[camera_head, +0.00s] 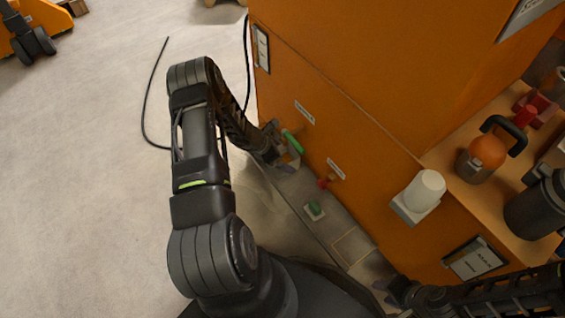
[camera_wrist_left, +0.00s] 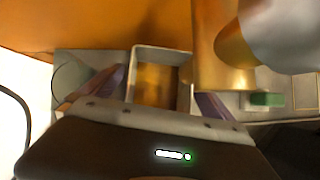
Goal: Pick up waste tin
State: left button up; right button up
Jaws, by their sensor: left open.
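In the left wrist view, a square, open-topped tin (camera_wrist_left: 188,92) with a pale rim and brownish inside stands on the grey ledge (camera_wrist_left: 62,62); it looks like the waste tin. The purplish fingers of my left gripper (camera_wrist_left: 160,98) are spread, one to each side of it. I cannot tell whether they touch it. In the head view my left gripper (camera_head: 285,160) is low beside the orange cabinet and largely hides the tin. My right gripper (camera_head: 392,294) is at the bottom right of the head view, too dark and small to read.
The orange cabinet (camera_head: 350,120) rises right beside my left gripper. A green lever (camera_head: 293,141), red knob (camera_head: 323,183) and green button (camera_head: 314,208) are close by. A white cylinder (camera_head: 425,189) is farther right.

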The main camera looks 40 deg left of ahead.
dwell(0.4)
pick_arm(q)
jog(key=c, duration=1.7)
